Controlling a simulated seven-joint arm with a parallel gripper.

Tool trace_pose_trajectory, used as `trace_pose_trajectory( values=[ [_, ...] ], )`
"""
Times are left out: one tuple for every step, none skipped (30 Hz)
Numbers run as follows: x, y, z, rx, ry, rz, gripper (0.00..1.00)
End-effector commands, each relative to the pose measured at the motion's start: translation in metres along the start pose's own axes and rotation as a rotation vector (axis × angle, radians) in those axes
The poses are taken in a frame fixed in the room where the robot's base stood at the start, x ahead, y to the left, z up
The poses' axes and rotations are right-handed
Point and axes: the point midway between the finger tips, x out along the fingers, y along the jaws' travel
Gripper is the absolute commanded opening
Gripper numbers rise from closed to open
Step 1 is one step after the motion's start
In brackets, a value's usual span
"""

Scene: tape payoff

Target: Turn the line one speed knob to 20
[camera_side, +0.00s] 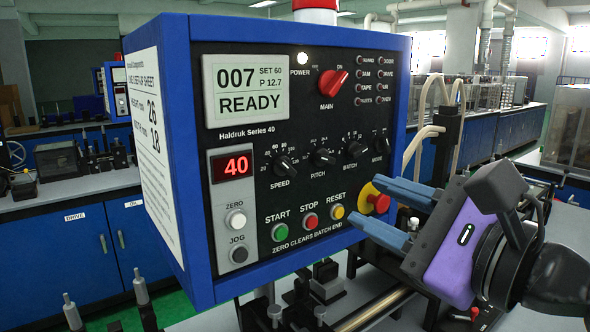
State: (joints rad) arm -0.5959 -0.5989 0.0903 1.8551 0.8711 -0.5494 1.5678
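The black SPEED knob (284,166) sits on the dark front panel of the blue control box (200,130), under the number scale around it. Its pointer is too small to read surely. A red digital display (232,165) to its left reads 40. My gripper (364,203) is open and empty at the panel's lower right, its two blue fingers apart and pointing left. It is near the red emergency button on its yellow base (377,200), well right of and below the knob. I cannot tell whether the fingers touch the button.
PITCH (323,157), BATCH (352,149) and MODE (380,146) knobs stand in a row right of SPEED. A red MAIN switch (333,84) is above. START (280,232), STOP (310,221) and RESET (337,212) buttons are below. The screen (247,90) reads 007, SET 60, READY.

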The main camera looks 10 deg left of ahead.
Motion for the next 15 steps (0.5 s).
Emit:
trace_pose_trajectory(
  values=[
    [0.008,0.000,-0.002,-0.001,0.003,-0.001,0.38],
    [0.013,0.000,-0.002,-0.001,0.003,-0.001,0.38],
    [0.019,0.000,-0.001,-0.001,0.002,0.000,0.38],
    [0.024,0.001,-0.001,-0.002,0.002,0.001,0.38],
    [0.029,0.000,-0.001,-0.002,0.001,0.000,0.38],
    [0.035,0.000,-0.001,-0.002,0.002,0.000,0.38],
    [0.040,0.000,-0.002,-0.003,0.002,0.000,0.38],
    [0.044,0.001,-0.001,-0.003,0.001,0.001,0.38],
    [0.050,0.001,-0.001,-0.003,0.001,0.001,0.38],
    [0.055,0.001,-0.001,-0.003,0.001,0.001,0.38],
    [0.059,0.001,-0.001,-0.003,0.001,0.000,0.38],
    [0.065,0.001,-0.001,-0.004,0.001,0.002,0.38],
    [0.069,0.001,-0.001,-0.004,0.000,0.002,0.38],
    [0.073,0.001,-0.001,-0.004,0.000,0.002,0.38],
    [0.079,0.001,-0.001,-0.003,0.000,0.001,0.38]
  ],
)
